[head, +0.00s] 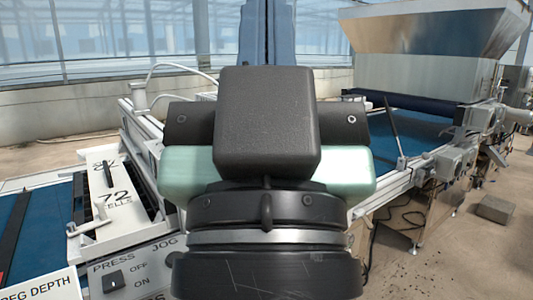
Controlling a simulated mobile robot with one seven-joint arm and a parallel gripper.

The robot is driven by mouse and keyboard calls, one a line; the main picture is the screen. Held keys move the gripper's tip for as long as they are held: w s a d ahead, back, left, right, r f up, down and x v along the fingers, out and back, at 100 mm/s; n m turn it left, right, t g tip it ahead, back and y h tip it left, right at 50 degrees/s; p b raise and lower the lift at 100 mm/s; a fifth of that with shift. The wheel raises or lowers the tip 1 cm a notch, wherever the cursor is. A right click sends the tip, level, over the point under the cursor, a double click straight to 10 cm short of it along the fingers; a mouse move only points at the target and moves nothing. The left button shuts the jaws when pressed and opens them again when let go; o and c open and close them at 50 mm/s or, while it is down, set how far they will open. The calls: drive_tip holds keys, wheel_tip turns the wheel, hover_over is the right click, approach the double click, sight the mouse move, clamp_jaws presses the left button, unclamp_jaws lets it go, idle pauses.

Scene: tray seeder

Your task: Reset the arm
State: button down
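My arm fills the middle of the head view, with a dark block, pale green sides and a dark round joint with a silver ring. No gripper fingers show in this view, so I cannot see whether they hold anything. The tray seeder stands behind and on both sides of the arm. Its white plate marked 72 cells (117,198) is at the left, and its metal hopper (432,38) is at the upper right. My arm hides the middle of the machine.
A blue belt (410,136) runs below the hopper. A control panel with a black switch (113,281) is at the lower left. A grey block (495,209) lies on the floor at the right. A low concrete wall (60,110) is behind.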

wheel_tip(320, 180, up, 27)
drive_tip(key=p, duration=2.4)
drive_tip(key=shift+f, duration=0.15)
